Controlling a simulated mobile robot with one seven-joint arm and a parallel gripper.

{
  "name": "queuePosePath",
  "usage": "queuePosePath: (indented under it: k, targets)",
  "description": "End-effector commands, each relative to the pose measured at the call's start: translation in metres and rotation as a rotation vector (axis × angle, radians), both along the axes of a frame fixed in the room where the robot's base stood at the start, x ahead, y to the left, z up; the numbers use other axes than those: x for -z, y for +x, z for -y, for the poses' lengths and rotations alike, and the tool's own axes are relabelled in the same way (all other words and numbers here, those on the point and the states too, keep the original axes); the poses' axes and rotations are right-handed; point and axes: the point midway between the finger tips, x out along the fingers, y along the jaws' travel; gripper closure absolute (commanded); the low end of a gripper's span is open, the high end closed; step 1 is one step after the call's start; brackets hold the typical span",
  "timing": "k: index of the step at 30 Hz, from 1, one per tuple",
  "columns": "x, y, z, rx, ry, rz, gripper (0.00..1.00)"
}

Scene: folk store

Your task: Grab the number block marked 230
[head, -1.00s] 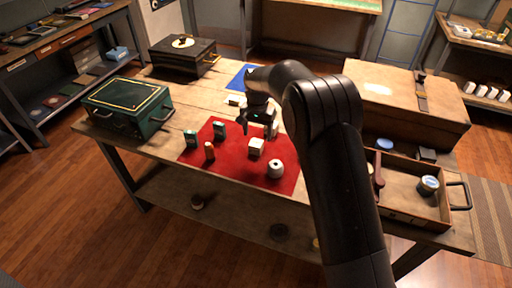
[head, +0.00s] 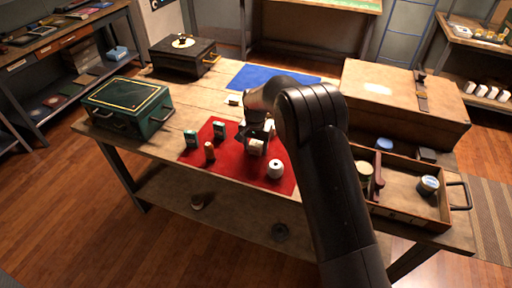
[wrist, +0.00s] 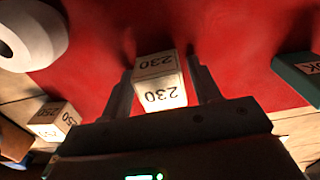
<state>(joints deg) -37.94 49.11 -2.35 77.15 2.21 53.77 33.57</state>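The white number block marked 230 (wrist: 160,92) sits on the red mat (wrist: 240,40) in the wrist view, its two printed faces showing upside down. My gripper (wrist: 163,85) is open, with one finger on each side of the block and narrow gaps seeming to show beside it. In the head view the block (head: 255,147) is on the red mat (head: 232,165), with my gripper (head: 258,136) at it and partly covering it. Whether the fingers touch the block is not clear.
A white roll (head: 275,169) stands close by on the mat. Green boxes (head: 190,139) and a small wooden piece (head: 210,151) stand to the left. A block marked 250 (wrist: 55,120) lies in the wrist view. An open wooden tray (head: 402,205) is at the right.

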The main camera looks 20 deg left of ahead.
Motion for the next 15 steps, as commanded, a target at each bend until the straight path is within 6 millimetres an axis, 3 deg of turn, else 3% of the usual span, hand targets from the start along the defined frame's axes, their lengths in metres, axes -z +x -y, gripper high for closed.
queuePosePath:
  k: [13, 15]
  targets:
    - [-0.0003, 0.0000, 0.0000, 0.000, 0.000, 0.000, 0.80]
    - [-0.0004, 0.0001, 0.0000, 0.000, 0.000, 0.000, 0.80]
